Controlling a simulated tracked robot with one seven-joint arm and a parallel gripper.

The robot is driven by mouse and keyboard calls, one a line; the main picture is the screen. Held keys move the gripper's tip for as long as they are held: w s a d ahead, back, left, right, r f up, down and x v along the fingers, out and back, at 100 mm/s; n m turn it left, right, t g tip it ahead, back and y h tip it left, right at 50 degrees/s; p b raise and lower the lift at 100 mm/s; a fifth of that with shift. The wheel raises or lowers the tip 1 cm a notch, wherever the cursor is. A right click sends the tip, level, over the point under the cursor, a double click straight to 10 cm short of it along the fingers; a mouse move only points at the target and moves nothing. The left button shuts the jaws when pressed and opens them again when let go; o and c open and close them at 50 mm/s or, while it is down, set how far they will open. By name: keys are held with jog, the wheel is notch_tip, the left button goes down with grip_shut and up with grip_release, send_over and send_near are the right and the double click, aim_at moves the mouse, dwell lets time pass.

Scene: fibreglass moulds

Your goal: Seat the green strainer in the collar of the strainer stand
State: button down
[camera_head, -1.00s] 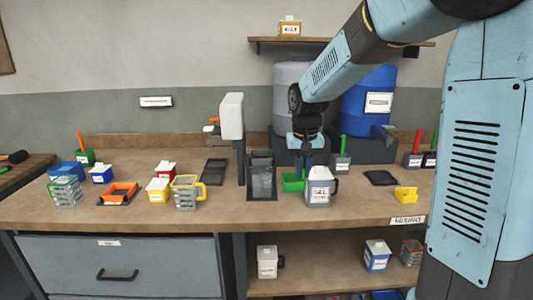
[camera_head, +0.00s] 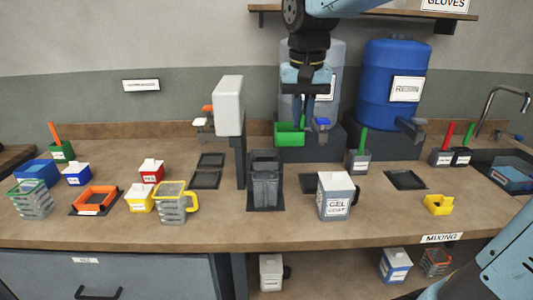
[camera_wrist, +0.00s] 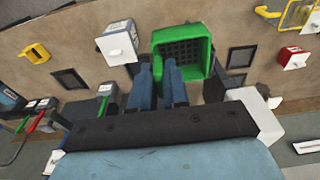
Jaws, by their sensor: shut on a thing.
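The green strainer (camera_head: 290,138) is a square green tray with a dark mesh floor. It hangs above the back of the counter. My gripper (camera_head: 307,122) is shut on its side wall; in the wrist view one finger of my gripper (camera_wrist: 158,72) is outside the strainer (camera_wrist: 186,48) and one inside. The dark grey upright holder (camera_head: 266,188) at the middle of the counter looks like the strainer stand, but I cannot make out its collar clearly. The strainer is apart from it, above and behind it to the right.
The white-lidded gel coat jug (camera_head: 335,196) stands right of the grey holder. A white dispenser (camera_head: 229,105) on a post stands left of it. Blue (camera_head: 392,95) and grey drums are behind. An orange square frame (camera_head: 95,199) lies left.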

jog(key=w+a+f, duration=0.1)
jog(key=w+f, duration=0.2)
jog(key=w, duration=0.1)
jog(key=w+a+f, duration=0.2)
jog(key=w+f, duration=0.1)
jog(key=w, duration=0.1)
jog(key=w+a+f, duration=0.1)
jog(key=w+f, duration=0.2)
jog(key=w, duration=0.1)
jog(key=shift+w+a+f, duration=0.15)
jog(key=shift+w+f, duration=0.05)
jog(key=f, duration=0.3)
jog(key=shift+w+f, duration=0.2)
jog(key=shift+f, duration=0.05)
jog(key=c, duration=1.1)
grip_release()
jog(key=shift+f, duration=0.1)
